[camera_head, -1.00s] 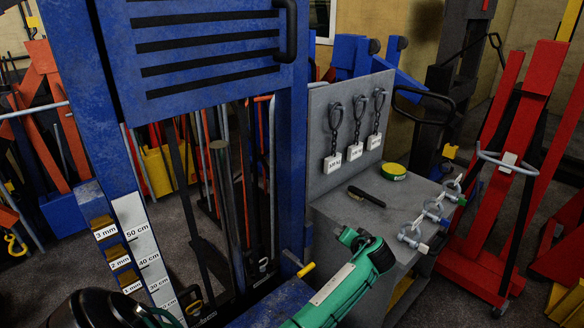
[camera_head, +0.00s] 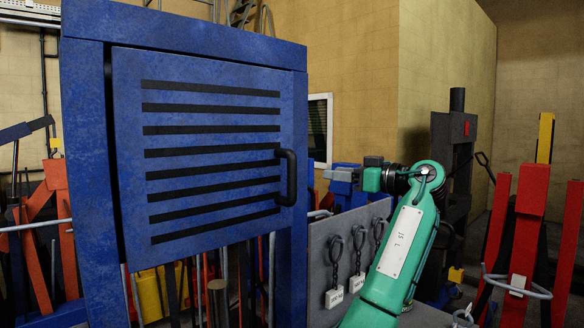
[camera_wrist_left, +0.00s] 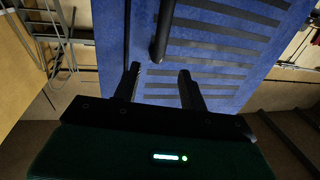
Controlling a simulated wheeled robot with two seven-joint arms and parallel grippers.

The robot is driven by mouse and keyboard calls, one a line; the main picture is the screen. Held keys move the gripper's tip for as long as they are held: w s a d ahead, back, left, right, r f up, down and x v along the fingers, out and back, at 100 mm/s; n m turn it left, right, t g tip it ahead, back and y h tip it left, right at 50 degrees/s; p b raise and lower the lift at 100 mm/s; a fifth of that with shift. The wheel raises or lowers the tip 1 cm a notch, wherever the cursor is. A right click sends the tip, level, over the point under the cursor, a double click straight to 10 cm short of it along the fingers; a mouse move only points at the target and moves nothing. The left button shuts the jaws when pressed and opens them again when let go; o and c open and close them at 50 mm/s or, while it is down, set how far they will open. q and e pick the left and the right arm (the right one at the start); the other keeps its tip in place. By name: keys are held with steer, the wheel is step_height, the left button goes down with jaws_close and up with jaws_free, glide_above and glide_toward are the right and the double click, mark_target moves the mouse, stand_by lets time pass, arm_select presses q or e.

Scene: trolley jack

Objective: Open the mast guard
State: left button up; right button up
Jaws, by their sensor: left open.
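The mast guard (camera_head: 215,135) is a blue panel with black slots, set in the tall blue mast frame (camera_head: 88,200). It looks flat against the frame, with a dark gap along its left edge. Its black bar handle (camera_head: 291,178) is upright near the right edge. My left gripper (camera_head: 354,178) is right of the handle, apart from it, at the end of the green arm. In the left wrist view the open, empty fingers (camera_wrist_left: 160,76) point at the handle (camera_wrist_left: 162,32), which lies beyond the tips. My right gripper is not in view.
A grey panel (camera_head: 322,245) with hanging chains and white tags stands right of the mast, below my left arm. A red stand (camera_head: 525,235) is at the far right. A yellow wall (camera_head: 440,60) and a window (camera_head: 320,130) are behind.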

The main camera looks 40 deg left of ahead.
mark_target(296, 167)
arm_select(q)
steer(key=a+p, duration=0.2)
steer(key=a, duration=0.2)
steer(key=s+a+p, duration=0.1)
steer(key=a+p, duration=0.1)
steer(key=a, duration=0.2)
steer(key=a+p, duration=0.3)
steer(key=a, duration=0.1)
steer(key=shift+s+r, duration=0.2)
steer(key=shift+r, duration=0.15)
steer(key=shift+s+a+f+p, duration=0.1)
steer(key=shift+a+p, duration=0.05)
steer(key=shift+a, duration=0.3)
steer(key=shift+a+f+p, duration=0.1)
steer(key=shift+a+p, duration=0.05)
steer(key=shift+a, duration=0.3)
jaws_close()
